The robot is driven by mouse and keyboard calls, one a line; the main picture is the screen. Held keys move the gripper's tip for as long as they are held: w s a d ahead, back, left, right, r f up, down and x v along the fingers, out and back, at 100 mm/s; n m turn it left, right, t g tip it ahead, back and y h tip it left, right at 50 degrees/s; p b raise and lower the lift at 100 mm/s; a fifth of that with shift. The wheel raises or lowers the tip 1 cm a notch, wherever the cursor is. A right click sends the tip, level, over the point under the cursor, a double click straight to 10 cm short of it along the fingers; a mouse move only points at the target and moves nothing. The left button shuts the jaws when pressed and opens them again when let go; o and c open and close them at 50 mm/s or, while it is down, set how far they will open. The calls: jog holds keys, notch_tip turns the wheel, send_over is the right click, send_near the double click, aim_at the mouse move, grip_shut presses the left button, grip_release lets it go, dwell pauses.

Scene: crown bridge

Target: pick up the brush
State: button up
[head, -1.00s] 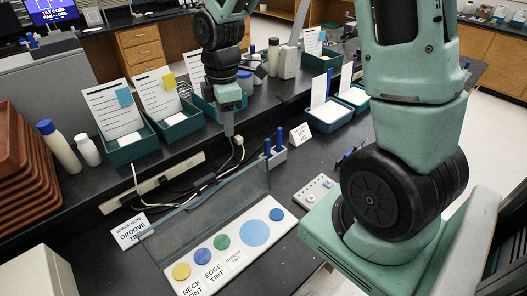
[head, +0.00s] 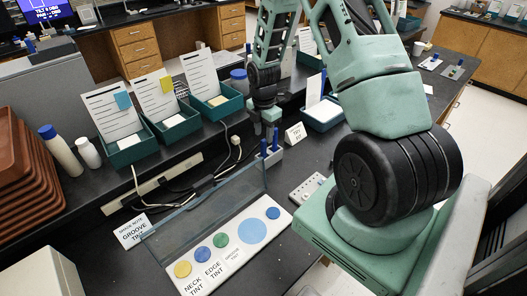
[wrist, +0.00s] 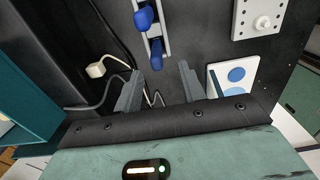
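Two blue-handled tools (head: 263,148), which look like the brushes, stand upright in a small pale holder (head: 268,162) on the dark bench. Their lower ends are hidden by the holder. In the wrist view, the blue handles (wrist: 146,18) and the holder (wrist: 166,20) lie at the top, beyond my fingertips. My gripper (wrist: 160,80) is open and empty, with its two grey fingers spread apart. In the head view, my gripper (head: 268,132) points down just above and behind the holder.
A white knobbed plate (wrist: 259,18) lies nearby. Cables (head: 205,180) run along the left.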

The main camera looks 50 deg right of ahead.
aim_at(264, 140)
jog(key=shift+w+d+f+p, duration=0.1)
jog(key=shift+f+p, duration=0.5)
jog(key=shift+f, duration=1.05)
jog(key=shift+w+d+f+p, duration=0.1)
jog(key=shift+f+p, duration=0.45)
jog(key=shift+f, duration=1.1)
grip_shut()
